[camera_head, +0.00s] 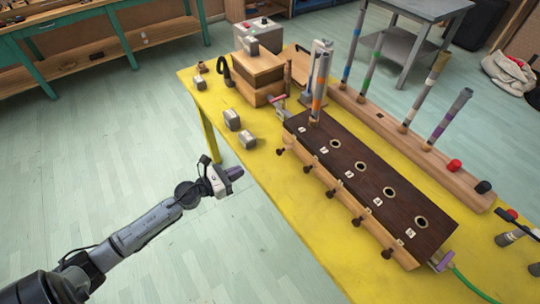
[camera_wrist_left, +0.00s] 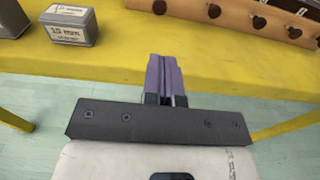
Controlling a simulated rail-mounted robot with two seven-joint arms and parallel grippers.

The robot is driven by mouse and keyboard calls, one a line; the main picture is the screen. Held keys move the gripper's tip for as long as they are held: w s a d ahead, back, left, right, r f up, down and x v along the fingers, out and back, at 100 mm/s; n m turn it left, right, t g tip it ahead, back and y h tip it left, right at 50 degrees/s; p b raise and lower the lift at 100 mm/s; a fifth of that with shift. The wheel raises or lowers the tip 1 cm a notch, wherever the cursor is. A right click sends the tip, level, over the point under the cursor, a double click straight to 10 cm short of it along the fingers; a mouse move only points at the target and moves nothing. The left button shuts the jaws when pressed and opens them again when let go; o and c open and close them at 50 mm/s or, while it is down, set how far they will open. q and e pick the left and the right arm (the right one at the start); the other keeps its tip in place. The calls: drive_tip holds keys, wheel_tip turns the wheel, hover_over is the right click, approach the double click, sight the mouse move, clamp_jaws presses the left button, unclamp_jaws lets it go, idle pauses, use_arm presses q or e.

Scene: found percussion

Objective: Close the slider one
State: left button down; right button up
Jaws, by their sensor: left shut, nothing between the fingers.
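A long wooden box with a dark top (camera_head: 375,178) stands on the yellow table. Several dark slider knobs, such as the far-end one (camera_head: 280,151), stick out along its front side. I cannot read which slider is number one, nor tell how far each is pushed in. Several knobs also show in the left wrist view, one near the top middle (camera_wrist_left: 214,10). My left gripper (camera_head: 235,173) is shut and empty, just off the table's front edge. Its purple fingers (camera_wrist_left: 163,78) point toward the box, apart from the knobs. My right gripper is not in view.
Small grey labelled blocks (camera_head: 232,120) sit on the yellow table (camera_head: 290,215) left of the box. One tube stands in the box's far hole; a wooden rack (camera_head: 400,140) with several coloured tubes lies behind. A green hose (camera_head: 474,284) leaves the near end.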

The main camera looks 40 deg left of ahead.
sight(277, 152)
use_arm(q)
drive_tip(key=x, duration=1.2)
drive_tip(key=shift+w+d, duration=0.15)
drive_tip(key=shift+w, duration=0.5)
